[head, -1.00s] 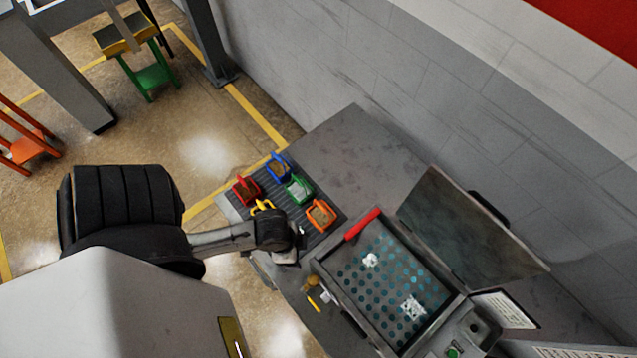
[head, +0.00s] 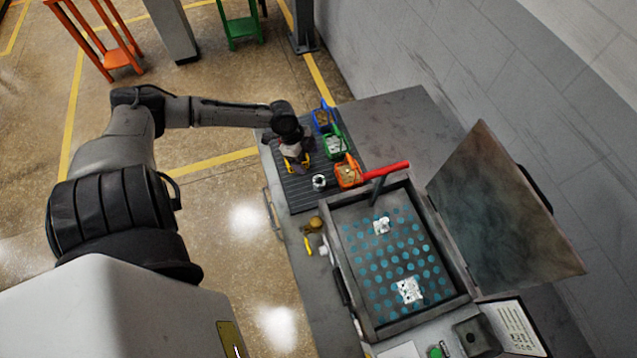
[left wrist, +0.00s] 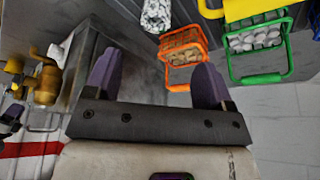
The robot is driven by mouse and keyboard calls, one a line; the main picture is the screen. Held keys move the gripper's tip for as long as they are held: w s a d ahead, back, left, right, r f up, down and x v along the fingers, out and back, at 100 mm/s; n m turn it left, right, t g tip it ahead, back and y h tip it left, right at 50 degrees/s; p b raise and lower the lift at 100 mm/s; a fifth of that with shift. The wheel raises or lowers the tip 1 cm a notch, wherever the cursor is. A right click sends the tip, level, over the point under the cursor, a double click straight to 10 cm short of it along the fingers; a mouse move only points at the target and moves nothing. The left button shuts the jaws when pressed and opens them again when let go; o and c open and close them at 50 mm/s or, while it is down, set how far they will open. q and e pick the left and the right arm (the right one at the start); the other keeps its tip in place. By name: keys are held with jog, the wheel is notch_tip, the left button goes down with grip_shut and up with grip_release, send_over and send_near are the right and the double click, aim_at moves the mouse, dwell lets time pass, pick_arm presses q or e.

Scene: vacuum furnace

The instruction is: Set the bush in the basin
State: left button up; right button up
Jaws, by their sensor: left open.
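The bush, a small pale metal ring-like piece (head: 319,182), stands on the dark ribbed mat on the bench, left of the basin. It also shows at the top edge of the left wrist view (left wrist: 156,15), partly cut off. The basin (head: 345,285) is a grey tank with a blue-dotted floor and a raised lid; two whitish parts lie in it. My left gripper (head: 298,165) is above the mat, a little up and left of the bush and apart from it. Its purple fingers (left wrist: 155,85) are spread with nothing between them. My right gripper is not in view.
An orange basket (head: 348,172), a green basket (head: 334,144) and a blue basket (head: 323,117) stand on the mat close to the bush. A red handle (head: 385,168) juts over the basin's back left corner. Brass fittings (head: 313,225) lie at the bench's left edge.

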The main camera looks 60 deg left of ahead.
aim_at(318, 180)
pick_arm(q)
jog(key=x, duration=0.6)
jog(key=shift+w+d+f, duration=0.1)
jog(key=shift+d+f, duration=0.2)
jog(key=shift+p+x, duration=0.35)
jog(key=shift+x, duration=2.35)
jog(key=c, duration=1.2)
jog(key=shift+c, duration=0.3)
jog(key=shift+r, duration=0.15)
